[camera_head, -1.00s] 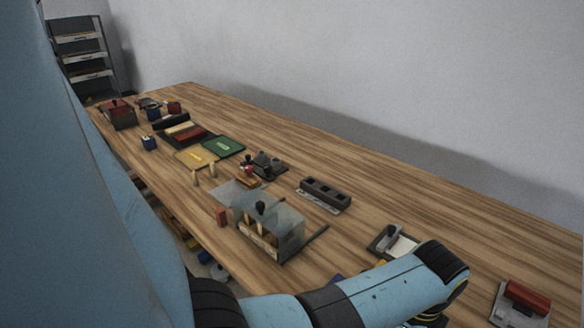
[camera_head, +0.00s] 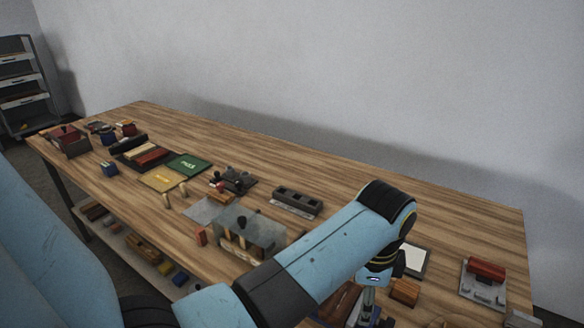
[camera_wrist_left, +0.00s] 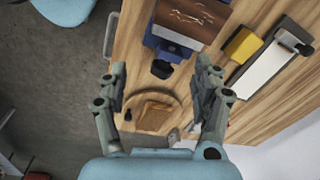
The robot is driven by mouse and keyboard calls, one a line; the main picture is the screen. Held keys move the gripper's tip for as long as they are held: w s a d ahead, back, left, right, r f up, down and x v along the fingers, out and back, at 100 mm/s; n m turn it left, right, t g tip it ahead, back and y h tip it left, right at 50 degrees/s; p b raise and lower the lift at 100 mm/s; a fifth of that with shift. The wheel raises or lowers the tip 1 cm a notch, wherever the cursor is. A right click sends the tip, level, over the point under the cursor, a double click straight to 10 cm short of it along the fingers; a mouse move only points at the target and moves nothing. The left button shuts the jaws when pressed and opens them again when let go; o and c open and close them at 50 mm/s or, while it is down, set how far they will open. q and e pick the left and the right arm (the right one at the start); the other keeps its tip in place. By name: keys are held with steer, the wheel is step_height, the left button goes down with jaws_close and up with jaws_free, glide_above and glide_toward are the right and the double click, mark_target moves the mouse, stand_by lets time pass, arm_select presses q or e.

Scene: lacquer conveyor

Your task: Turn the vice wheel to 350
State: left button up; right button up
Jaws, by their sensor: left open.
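In the left wrist view, a round, wood-coloured wheel (camera_wrist_left: 155,97) with a small dark knob at its left side shows low between my fingers; I take it to be the vice wheel. A blue vice body (camera_wrist_left: 172,47) with a brown block (camera_wrist_left: 190,18) on it is just above, and a dark round part (camera_wrist_left: 161,69) sits between. My left gripper (camera_wrist_left: 162,75) is open, fingers on either side of the wheel, apparently holding nothing. In the head view my left gripper (camera_head: 368,303) hangs at the bench's front edge, partly hiding the vice. No scale reading is legible.
Beside the vice lie a yellow block (camera_wrist_left: 243,45) and a white-topped dark tray (camera_wrist_left: 268,68). In the head view a clear-covered box (camera_head: 250,232) and a dark slotted block (camera_head: 297,200) stand to the left, a red-topped fixture (camera_head: 486,272) to the right. The bench's rear strip is clear.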

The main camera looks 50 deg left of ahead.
arm_select(q)
steer(key=s+a+n+b, duration=0.1)
steer(key=s+a+n, duration=0.1)
steer(key=s, duration=0.4)
steer(key=s+a+n+t+b, duration=0.1)
steer(key=s+a+n, duration=0.2)
steer(key=s+n, duration=0.2)
steer(key=shift+s+a+r+t+y, duration=0.3)
steer(key=shift+s+r+y, duration=0.1)
steer(key=shift+s, duration=0.3)
